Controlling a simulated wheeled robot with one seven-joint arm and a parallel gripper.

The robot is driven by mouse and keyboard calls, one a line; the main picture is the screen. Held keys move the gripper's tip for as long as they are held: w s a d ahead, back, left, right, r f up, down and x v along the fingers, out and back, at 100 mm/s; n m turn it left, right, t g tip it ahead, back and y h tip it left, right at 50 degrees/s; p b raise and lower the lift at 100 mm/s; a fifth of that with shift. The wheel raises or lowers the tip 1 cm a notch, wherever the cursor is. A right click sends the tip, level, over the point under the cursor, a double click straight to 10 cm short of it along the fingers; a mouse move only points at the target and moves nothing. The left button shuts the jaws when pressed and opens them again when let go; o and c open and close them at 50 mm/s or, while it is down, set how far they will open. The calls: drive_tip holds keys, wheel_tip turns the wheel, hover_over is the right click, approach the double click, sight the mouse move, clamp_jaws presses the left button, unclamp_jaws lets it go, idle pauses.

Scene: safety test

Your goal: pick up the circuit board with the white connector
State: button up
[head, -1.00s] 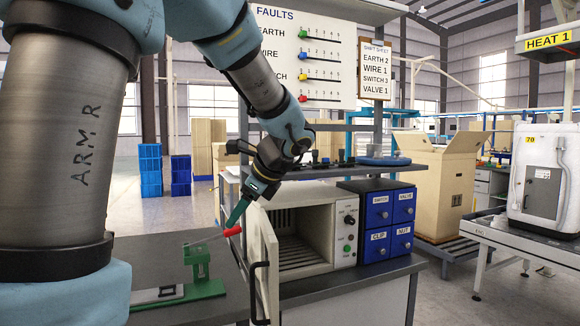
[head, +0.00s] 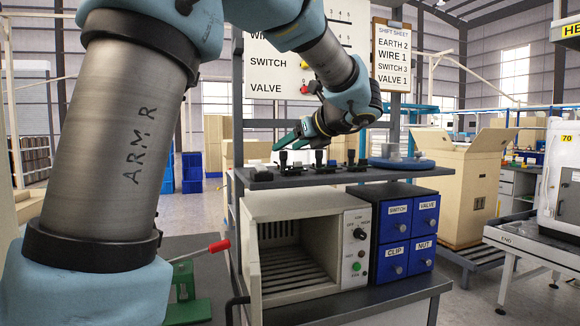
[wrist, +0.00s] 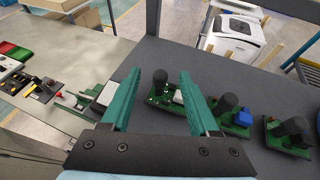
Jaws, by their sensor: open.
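In the wrist view, a green circuit board with a white connector (wrist: 166,101) and black cylinder parts lies on the dark shelf, seen between my fingers. My gripper (wrist: 160,76) is open, with its two green fingers apart and nothing held. In the head view, my gripper (head: 278,144) hangs just above the left part of the shelf, tilted down to the left. I cannot tell how high the fingertips are over the board. A second board with a blue connector (wrist: 236,117) lies to the right, and a third board (wrist: 289,136) lies farther right.
The shelf (head: 400,176) sits above an open oven-like box (head: 296,262) and blue drawers (head: 406,228). A blue round fixture (head: 402,163) stands at the shelf's right. A shelf post (head: 238,110) rises at the left. A red-handled tool (head: 219,246) is on the lower bench.

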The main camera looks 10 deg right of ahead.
drive_tip(key=shift+f+p+x, duration=0.15)
drive_tip(key=shift+p+x, duration=0.35)
drive_tip(key=shift+x, duration=1.2)
drive_tip(key=shift+f+p+x, duration=0.15)
drive_tip(key=shift+p+x, duration=0.3)
drive_tip(key=shift+x, duration=1.25)
drive_tip(key=shift+s+d, duration=0.1)
drive_tip(key=shift+d, duration=0.05)
clamp_jaws()
